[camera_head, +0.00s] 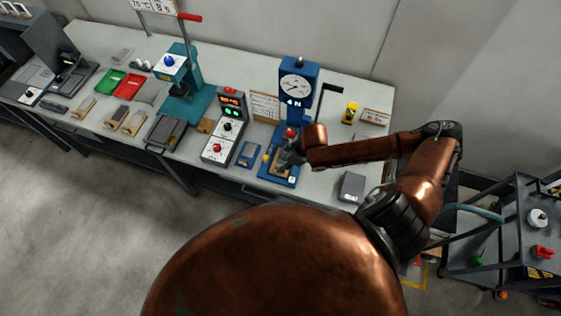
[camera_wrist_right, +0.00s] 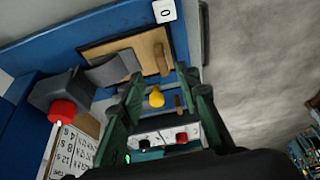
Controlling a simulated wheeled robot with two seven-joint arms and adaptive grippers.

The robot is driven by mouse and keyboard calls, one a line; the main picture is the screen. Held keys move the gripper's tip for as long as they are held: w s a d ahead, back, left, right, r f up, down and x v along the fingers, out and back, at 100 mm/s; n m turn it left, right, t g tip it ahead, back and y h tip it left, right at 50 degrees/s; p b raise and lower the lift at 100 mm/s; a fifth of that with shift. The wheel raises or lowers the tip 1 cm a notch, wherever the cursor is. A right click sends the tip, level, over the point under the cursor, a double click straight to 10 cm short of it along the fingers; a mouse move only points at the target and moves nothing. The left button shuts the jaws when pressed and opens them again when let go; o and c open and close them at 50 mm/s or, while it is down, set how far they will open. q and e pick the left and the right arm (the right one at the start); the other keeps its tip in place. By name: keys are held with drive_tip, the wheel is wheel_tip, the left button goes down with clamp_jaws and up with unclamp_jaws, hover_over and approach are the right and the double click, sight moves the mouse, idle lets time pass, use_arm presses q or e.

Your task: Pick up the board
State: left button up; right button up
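A tan board with a dark edge (camera_wrist_right: 146,50) lies on the blue base of a press in the right wrist view. A small brown block shows on it, and a grey part covers its left side. My right gripper (camera_wrist_right: 168,88) has its two green fingers apart, with nothing held between them. The board is beyond the fingertips. My left gripper is not in view.
A red knob (camera_wrist_right: 62,110) on a dark part is left of the fingers. A yellow knob (camera_wrist_right: 157,97) shows between them. A grey box (camera_head: 352,187) is right of the press, and a control box (camera_head: 226,128) is left. Small wooden pieces (camera_head: 117,117) lie farther left.

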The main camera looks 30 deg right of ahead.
drive_tip(key=shift+a+f, duration=0.1)
drive_tip(key=shift+f, duration=0.35)
drive_tip(key=x, duration=0.3)
drive_tip(key=shift+s+f, duration=0.15)
drive_tip(key=shift+f, duration=0.15)
drive_tip(key=shift+a+f, duration=0.2)
drive_tip(key=shift+f, duration=0.2)
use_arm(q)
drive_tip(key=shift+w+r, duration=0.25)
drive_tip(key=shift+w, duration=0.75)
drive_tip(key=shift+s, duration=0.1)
use_arm(e)
drive_tip(key=shift+c, duration=0.5)
drive_tip(key=c, duration=0.3)
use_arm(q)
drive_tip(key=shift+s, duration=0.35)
use_arm(e)
clamp_jaws()
